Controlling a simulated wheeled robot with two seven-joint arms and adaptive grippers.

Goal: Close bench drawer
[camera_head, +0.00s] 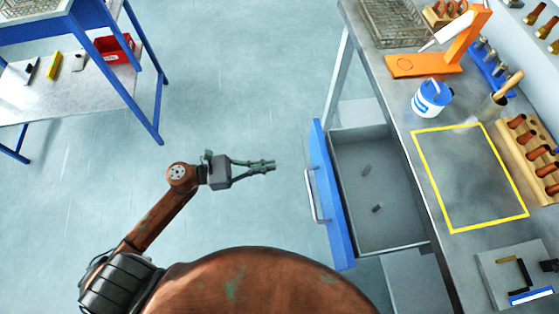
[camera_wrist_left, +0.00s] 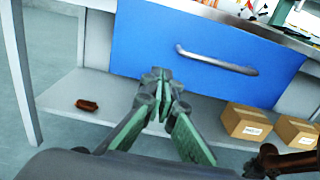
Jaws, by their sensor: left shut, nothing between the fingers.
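The bench drawer (camera_head: 375,190) stands pulled out from the grey bench on the right of the head view. Its blue front (camera_head: 332,195) faces left and carries a silver handle (camera_head: 313,195). Two small dark pieces lie inside the drawer. My left gripper (camera_head: 272,165) is shut and empty, a short gap to the left of the drawer front. In the left wrist view the fingertips (camera_wrist_left: 161,76) appear below and left of the handle (camera_wrist_left: 217,60), in front of the blue front (camera_wrist_left: 180,35). My right gripper is not in view.
The bench top (camera_head: 395,85) holds a wire basket (camera_head: 393,22), an orange stand (camera_head: 440,60), a blue-and-white tub (camera_head: 431,98) and a yellow-outlined area. Cardboard boxes (camera_wrist_left: 246,122) sit on the lower shelf. A blue-framed table (camera_head: 140,110) stands at upper left. Open floor lies between.

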